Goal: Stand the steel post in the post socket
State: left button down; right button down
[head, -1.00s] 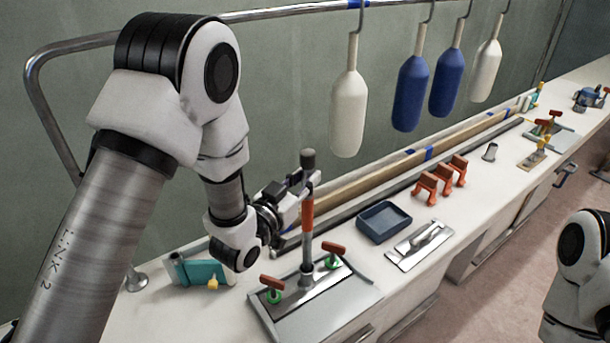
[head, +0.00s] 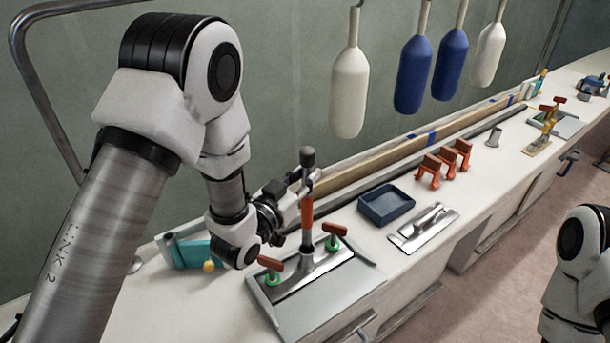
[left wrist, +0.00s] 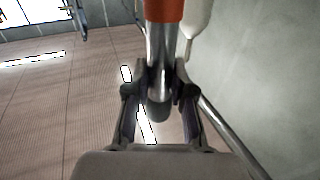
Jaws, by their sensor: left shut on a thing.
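The steel post (head: 307,238) stands upright, with an orange band and a dark cap. My left gripper (head: 308,185) is shut on it near the top, below the cap. In the left wrist view the post (left wrist: 160,60) runs between the fingers of my left gripper (left wrist: 160,92), with the cap between them. The post's lower end meets the post socket (head: 306,264) on a steel base plate between two red-handled clamps. I cannot tell how deep the post sits in it. Only part of my right arm shows at the right edge; its gripper is out of view.
A red-handled clamp (head: 270,264) and another (head: 335,230) flank the post closely. A teal block (head: 190,252) lies to the left. Bottle-shaped floats (head: 349,95) hang behind.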

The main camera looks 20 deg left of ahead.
pick_arm(q)
jog(key=shift+s, duration=0.1)
jog(key=c, duration=0.9)
grip_release()
